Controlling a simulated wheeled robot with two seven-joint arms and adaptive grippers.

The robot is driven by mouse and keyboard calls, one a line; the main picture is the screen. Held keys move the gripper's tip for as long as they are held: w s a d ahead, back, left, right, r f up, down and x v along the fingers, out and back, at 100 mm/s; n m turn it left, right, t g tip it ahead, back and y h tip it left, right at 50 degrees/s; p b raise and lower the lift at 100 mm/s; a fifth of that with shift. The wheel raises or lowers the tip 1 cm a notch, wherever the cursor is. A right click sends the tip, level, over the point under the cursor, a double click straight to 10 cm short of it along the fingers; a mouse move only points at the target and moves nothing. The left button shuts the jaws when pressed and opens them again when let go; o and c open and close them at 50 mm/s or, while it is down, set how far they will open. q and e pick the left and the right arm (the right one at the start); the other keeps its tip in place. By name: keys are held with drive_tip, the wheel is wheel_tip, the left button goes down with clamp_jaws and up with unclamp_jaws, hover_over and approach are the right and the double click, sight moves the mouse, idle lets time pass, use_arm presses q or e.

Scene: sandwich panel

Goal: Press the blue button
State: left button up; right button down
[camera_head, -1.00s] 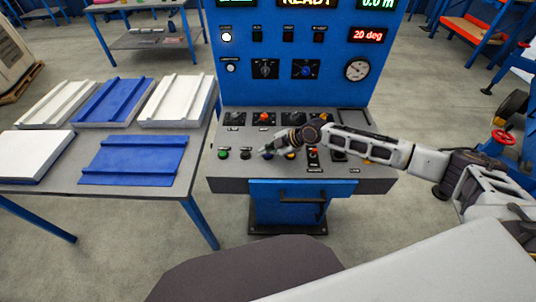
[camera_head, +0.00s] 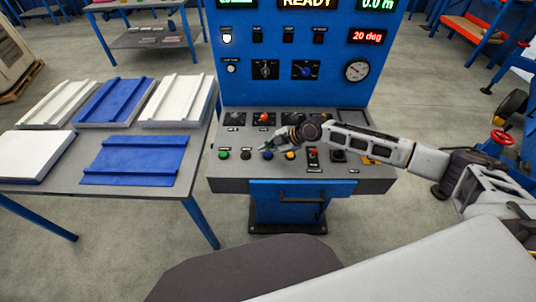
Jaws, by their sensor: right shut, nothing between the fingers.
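The blue button (camera_head: 267,155) sits on the sloped grey desk of the control panel, between a black button (camera_head: 246,154) and a yellow button (camera_head: 290,155). My right gripper (camera_head: 264,147) comes in from the right over the desk, shut and empty. Its fingertips are just behind and above the blue button in the picture, and the button shows clear below them. The gap between them is too small to judge. My left gripper is not in view.
A green button (camera_head: 223,154) is at the desk's left. Switches, including an orange-red one (camera_head: 264,118), line the row behind; my arm covers part of it. The upright blue panel (camera_head: 290,80) rises behind. A table (camera_head: 70,180) with white and blue panels stands left.

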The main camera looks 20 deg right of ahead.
sight(267, 156)
drive_tip(key=shift+r, duration=0.15)
drive_tip(key=shift+r+p, duration=0.45)
drive_tip(key=shift+r, duration=0.05)
drive_tip(key=shift+r+p, duration=0.5)
drive_tip(key=shift+r, duration=0.25)
drive_tip(key=shift+r+p, duration=0.35)
drive_tip(key=shift+r, duration=0.15)
drive_tip(key=shift+r+p, duration=0.45)
drive_tip(key=shift+r, duration=0.2)
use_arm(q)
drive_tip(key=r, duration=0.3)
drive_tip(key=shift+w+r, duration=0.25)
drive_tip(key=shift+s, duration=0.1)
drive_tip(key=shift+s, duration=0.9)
